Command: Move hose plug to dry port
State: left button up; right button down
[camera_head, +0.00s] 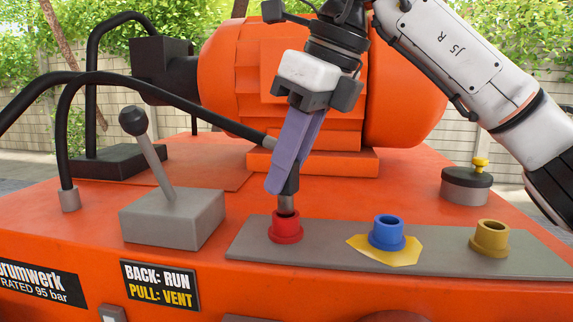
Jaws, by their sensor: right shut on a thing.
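My right gripper (281,183) has long purple fingers and is shut on the hose plug (292,185), a dark body with a metal tip. The tip meets the mouth of the red port (286,230); how deep it sits is hidden. A black hose (180,98) arches from the left to a grey collar (269,143) at the fingers. The blue port (386,232) stands on a yellow patch, and a brass-yellow port (489,239) is farther right. Both look empty. No marking shows which port is dry. My left gripper is not in view.
A lever (153,158) with a black knob rises from a grey block (178,219) left of the red port. A label (160,286) reads "BACK: RUN PULL: VENT". An orange motor (230,70) stands behind. A yellow-knobbed cap (466,185) is at right.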

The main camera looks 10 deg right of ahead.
aim_at(287, 190)
jog(key=shift+f+b, duration=0.3)
jog(key=shift+f, duration=0.3)
jog(key=shift+f+b, duration=0.35)
jog(key=shift+f, duration=0.15)
jog(key=shift+f, duration=0.5)
dwell(0.7)
jog(key=c, duration=1.1)
grip_release()
jog(key=shift+b, duration=0.3)
notch_tip(287, 190, up, 3)
jog(key=p, duration=0.2)
jog(key=shift+f+p, duration=0.15)
jog(key=shift+p, duration=0.2)
notch_tip(287, 190, up, 4)
jog(key=p, duration=0.4)
jog(key=shift+r, duration=0.25)
